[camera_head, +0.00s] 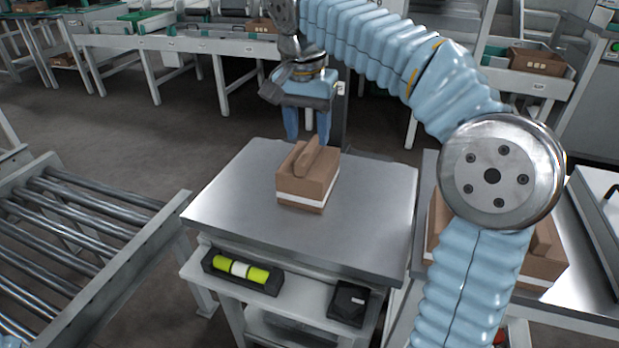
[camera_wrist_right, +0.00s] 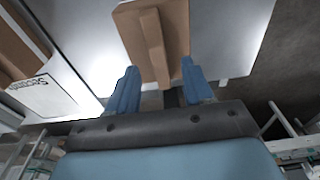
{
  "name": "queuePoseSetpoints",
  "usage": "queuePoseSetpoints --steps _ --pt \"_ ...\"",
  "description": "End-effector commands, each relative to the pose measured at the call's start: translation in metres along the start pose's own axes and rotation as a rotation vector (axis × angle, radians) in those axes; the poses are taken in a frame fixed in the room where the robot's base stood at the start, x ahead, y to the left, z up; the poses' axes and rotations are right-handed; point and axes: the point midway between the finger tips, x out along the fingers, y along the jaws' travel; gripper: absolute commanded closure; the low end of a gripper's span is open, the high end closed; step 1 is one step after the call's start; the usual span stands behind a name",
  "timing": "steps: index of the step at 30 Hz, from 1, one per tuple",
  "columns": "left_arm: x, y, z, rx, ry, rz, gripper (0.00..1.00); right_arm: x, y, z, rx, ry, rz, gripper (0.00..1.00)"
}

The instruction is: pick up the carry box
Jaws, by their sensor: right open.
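The carry box (camera_head: 309,187) is brown with a white band low on its sides and a raised handle ridge along its top. It stands upright on a grey metal table (camera_head: 235,210). My right gripper (camera_head: 306,128) hangs above the table's far edge, behind the box, with blue fingers pointing down. The fingers are open and empty. In the right wrist view the box (camera_wrist_right: 172,40) and its ridge show just beyond the open fingers (camera_wrist_right: 158,88), apart from them. My left gripper is not in view.
A roller conveyor (camera_head: 70,250) stands at left. More brown boxes (camera_head: 540,262) stand on a table at right, partly behind my right arm. A lower shelf holds a black tray with a yellow-green roll (camera_head: 240,269) and a black device (camera_head: 350,302). The tabletop around the carry box is clear.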

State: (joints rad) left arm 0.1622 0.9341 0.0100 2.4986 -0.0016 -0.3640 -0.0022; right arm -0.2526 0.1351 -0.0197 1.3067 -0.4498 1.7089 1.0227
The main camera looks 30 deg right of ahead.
Motion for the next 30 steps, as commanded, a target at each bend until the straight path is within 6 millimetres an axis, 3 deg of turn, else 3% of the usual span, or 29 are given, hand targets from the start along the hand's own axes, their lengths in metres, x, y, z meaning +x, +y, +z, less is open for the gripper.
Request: queuePoseSetpoints --steps 1,6,14,24,30 --pt "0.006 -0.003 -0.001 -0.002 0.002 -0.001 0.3 0.013 0.002 0.001 0.001 -0.001 0.003 0.49" --pt "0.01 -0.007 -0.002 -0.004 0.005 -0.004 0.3 0.034 0.002 0.001 0.0 -0.001 0.002 0.49" --pt "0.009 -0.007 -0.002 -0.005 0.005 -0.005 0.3 0.036 0.002 0.001 -0.001 0.0 0.0 0.49" --pt "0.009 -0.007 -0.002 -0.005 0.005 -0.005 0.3 0.036 0.002 0.001 -0.001 0.0 0.0 0.99" --pt "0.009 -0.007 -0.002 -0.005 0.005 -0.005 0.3 0.035 0.002 0.001 -0.001 0.0 0.0 1.0"
